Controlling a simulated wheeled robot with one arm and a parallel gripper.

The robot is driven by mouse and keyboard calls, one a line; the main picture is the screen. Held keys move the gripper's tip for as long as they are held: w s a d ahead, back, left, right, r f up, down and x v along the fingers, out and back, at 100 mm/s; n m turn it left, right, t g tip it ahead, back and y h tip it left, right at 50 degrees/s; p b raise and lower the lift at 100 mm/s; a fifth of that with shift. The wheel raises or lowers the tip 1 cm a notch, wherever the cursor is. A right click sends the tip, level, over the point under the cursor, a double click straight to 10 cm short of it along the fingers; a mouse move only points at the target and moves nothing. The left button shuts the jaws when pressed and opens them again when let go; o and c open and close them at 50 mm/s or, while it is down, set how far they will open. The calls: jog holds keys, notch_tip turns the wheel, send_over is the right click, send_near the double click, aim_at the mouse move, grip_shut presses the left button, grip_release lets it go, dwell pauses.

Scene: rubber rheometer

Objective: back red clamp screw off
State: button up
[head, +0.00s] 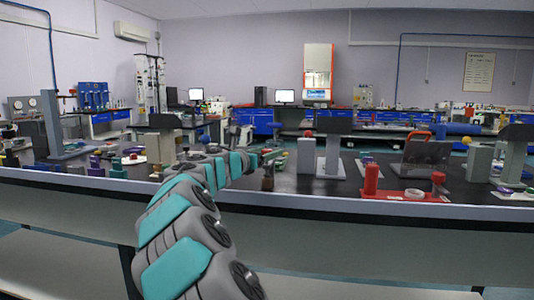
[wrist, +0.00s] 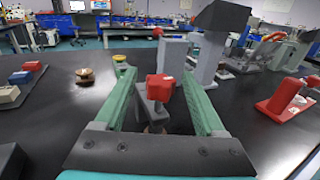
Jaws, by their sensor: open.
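A red clamp screw (wrist: 160,87) with a lobed head stands on a small grey clamp (wrist: 152,108) in the wrist view. My gripper (wrist: 156,73) is open, with one green finger on each side of the screw. Gaps show between the screw and both fingers, and nothing is held. The lower part of the clamp is partly hidden by the gripper's palm. In the head view my gripper (head: 268,156) reaches over the black bench, and the screw is too small to make out clearly there.
A grey block (wrist: 172,54) and a grey stand with a dark top (wrist: 210,55) are just beyond the fingers. A red base with posts (wrist: 283,98) lies to the right. Bare black bench (wrist: 55,125) lies at near left.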

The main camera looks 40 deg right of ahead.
grip_shut()
dwell(0.5)
jog(key=shift+s+t, duration=0.1)
jog(key=shift+t, duration=0.2)
jog(key=shift+s+d+n+t+y+b, duration=0.1)
jog(key=shift+n+t+y+b, duration=0.4)
jog(key=shift+n+t, duration=0.5)
jog(key=n+t+y+b, duration=0.2)
jog(key=n+t+b, duration=0.1)
jog(key=t, duration=0.1)
jog(key=shift+d+f+y, duration=0.1)
jog(key=shift+f+y, duration=0.2)
jog(key=shift+y, duration=0.1)
jog(key=n+t+y+b, duration=0.4)
jog(key=y, duration=0.1)
jog(key=n+y, duration=0.1)
jog(key=y, duration=0.1)
jog(key=n+t+y, duration=0.1)
jog(key=n+y, duration=0.1)
jog(key=n+t+y+b, duration=0.1)
jog(key=y, duration=0.2)
jog(key=shift+r+n, duration=0.3)
jog(key=shift+n, duration=0.1)
jog(key=shift+n+y+p, duration=0.3)
jog(key=shift+n+y, duration=1.3)
jog(key=shift+y, duration=1)
